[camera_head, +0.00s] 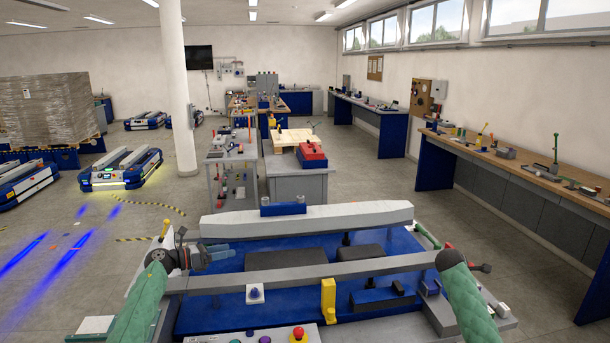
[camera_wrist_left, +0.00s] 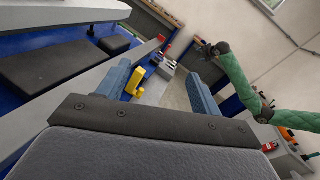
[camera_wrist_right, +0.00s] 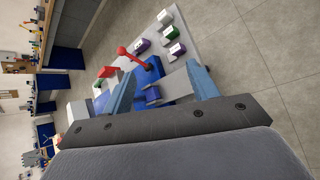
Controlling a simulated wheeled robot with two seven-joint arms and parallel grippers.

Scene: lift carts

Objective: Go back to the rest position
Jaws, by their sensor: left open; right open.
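My left gripper (camera_head: 213,254) is above the left side of the lift cart in the head view, at the end of a green-sleeved arm. In the left wrist view its two blue fingers (camera_wrist_left: 158,85) are apart with nothing between them. My right arm (camera_head: 468,300) rises at the right of the head view, where I cannot make out its gripper. In the right wrist view the right gripper's blue fingers (camera_wrist_right: 160,88) are spread and empty, pointing toward a blue cart corner with a red-knobbed lever (camera_wrist_right: 128,54). The right arm also shows in the left wrist view (camera_wrist_left: 238,80).
The lift cart, with grey beams (camera_head: 300,219) and a blue deck, fills the space ahead. It carries a yellow block (camera_head: 328,300) and a red button (camera_head: 299,333). Workbenches (camera_head: 500,150) line the right wall. A pillar (camera_head: 178,90) and another cart (camera_head: 122,168) stand left.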

